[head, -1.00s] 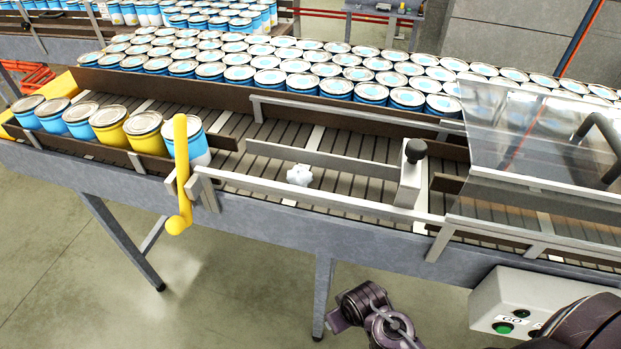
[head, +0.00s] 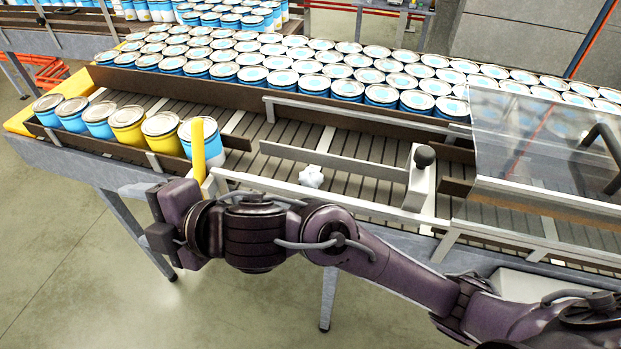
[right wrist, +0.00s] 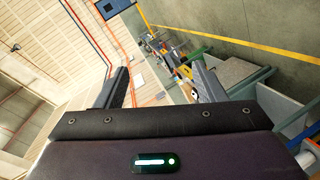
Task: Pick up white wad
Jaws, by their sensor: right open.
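The white wad (head: 311,176) is a small crumpled lump on the slatted conveyor (head: 352,183), between a short guide rail behind it and the front rail. My right arm reaches in from the right, in front of the conveyor. My right gripper (head: 157,222) is left of and nearer to me than the wad, outside the conveyor's front edge and well apart from the wad. In the right wrist view its two fingers (right wrist: 160,75) stand apart with nothing between them. The wad does not show in that view. My left gripper is not in view.
A yellow lever (head: 198,150) stands by the gripper, its lower part hidden. Blue and yellow cans (head: 127,125) line the conveyor's left part. A grey post with a black knob (head: 423,160) and a clear cover (head: 530,140) stand right of the wad. Many cans fill the back.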

